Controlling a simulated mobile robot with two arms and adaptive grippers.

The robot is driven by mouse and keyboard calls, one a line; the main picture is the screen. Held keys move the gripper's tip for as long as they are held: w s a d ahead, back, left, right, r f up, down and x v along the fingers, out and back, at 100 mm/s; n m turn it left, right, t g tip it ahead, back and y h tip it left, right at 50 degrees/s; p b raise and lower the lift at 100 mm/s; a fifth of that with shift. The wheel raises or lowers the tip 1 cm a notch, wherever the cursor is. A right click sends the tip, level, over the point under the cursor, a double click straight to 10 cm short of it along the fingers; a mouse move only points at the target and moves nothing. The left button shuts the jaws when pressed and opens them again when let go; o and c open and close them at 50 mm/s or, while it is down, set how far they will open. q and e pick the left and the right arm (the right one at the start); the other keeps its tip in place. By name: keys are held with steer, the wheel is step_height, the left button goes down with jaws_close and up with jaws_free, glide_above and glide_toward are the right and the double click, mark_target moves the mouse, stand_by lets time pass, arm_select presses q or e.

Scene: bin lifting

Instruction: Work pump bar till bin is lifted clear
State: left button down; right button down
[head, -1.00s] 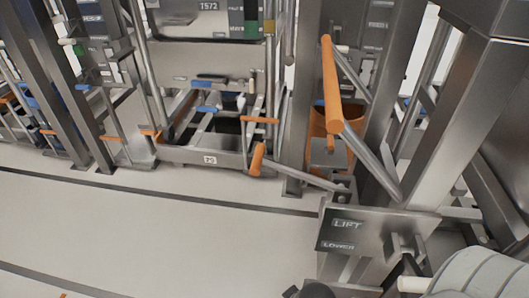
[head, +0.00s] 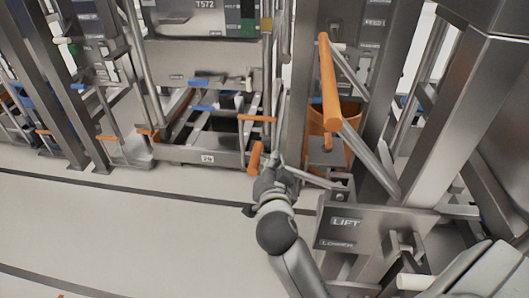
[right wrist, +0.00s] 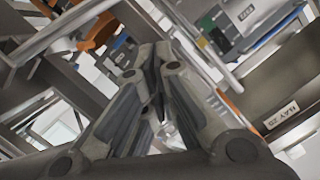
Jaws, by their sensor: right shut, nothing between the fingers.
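A long bar with a thick orange grip (head: 331,85) slants up in front of the steel posts at the right. A lower steel lever (head: 315,179) with an orange end (head: 256,157) reaches left from the frame near the LIFT/LOWER plate (head: 345,232). I cannot tell which is the pump bar. An orange bin (head: 352,152) stands partly hidden behind the upper bar. My right gripper (head: 277,163) is shut and empty beside the lower lever's orange end; contact is unclear. Its closed fingers also show in the right wrist view (right wrist: 150,62). My left gripper is out of view.
A steel frame with a number tag (head: 207,159) stands behind the lower lever. Steel posts (head: 295,120) and a broad slanted post (head: 447,105) crowd the right side. The pale floor (head: 120,230) at the left front is clear.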

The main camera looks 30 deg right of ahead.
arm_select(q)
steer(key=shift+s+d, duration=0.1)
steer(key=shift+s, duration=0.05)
arm_select(e)
steer(key=shift+r, duration=0.1)
